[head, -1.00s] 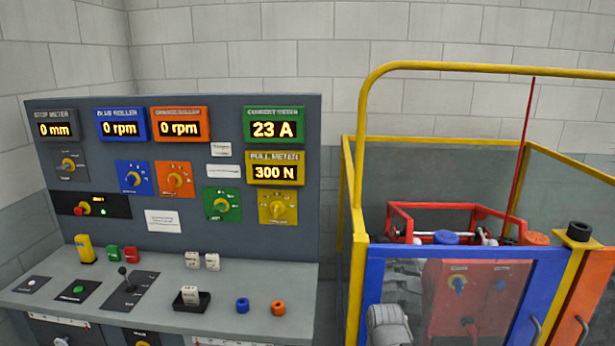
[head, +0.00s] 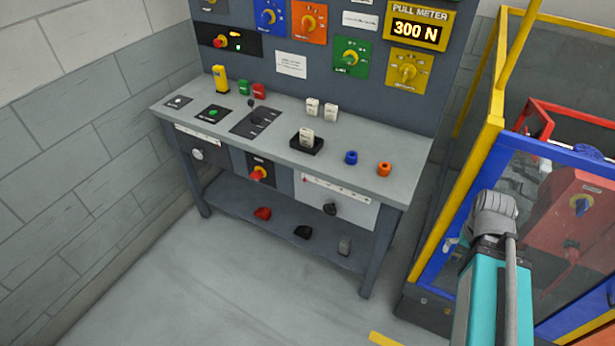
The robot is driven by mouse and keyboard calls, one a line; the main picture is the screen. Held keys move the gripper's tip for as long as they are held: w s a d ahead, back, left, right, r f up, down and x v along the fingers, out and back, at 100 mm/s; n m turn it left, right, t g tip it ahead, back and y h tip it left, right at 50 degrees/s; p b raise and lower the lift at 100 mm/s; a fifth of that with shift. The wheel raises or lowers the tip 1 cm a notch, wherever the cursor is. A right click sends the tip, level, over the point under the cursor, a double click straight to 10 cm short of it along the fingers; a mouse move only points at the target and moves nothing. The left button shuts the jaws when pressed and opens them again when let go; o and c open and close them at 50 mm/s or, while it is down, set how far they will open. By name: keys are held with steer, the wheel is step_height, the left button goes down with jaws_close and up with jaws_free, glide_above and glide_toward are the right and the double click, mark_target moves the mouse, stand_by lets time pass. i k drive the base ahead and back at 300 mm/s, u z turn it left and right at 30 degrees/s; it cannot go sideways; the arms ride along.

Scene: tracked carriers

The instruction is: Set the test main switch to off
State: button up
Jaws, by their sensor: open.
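Another red-and-yellow rotary knob (head: 222,41) sits on a black strip with a small display on the upright panel. The labels are too small to read, so I cannot tell for sure which one is the test main switch, or its exact setting. Part of my arm shows at the lower right, well right of both switches. My gripper is not in view.
The grey bench (head: 345,185) carries buttons, a lever and small blocks. Red and black items lie on its lower shelf (head: 290,232). A yellow-and-blue guard frame (head: 459,214) with a red machine (head: 572,215) stands right.

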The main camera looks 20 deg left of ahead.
mark_target(256, 175)
steer(key=u, duration=1.55)
steer(key=k, duration=0.65)
steer(key=z, duration=0.35)
steer(key=i, duration=0.75)
steer(key=z, duration=0.15)
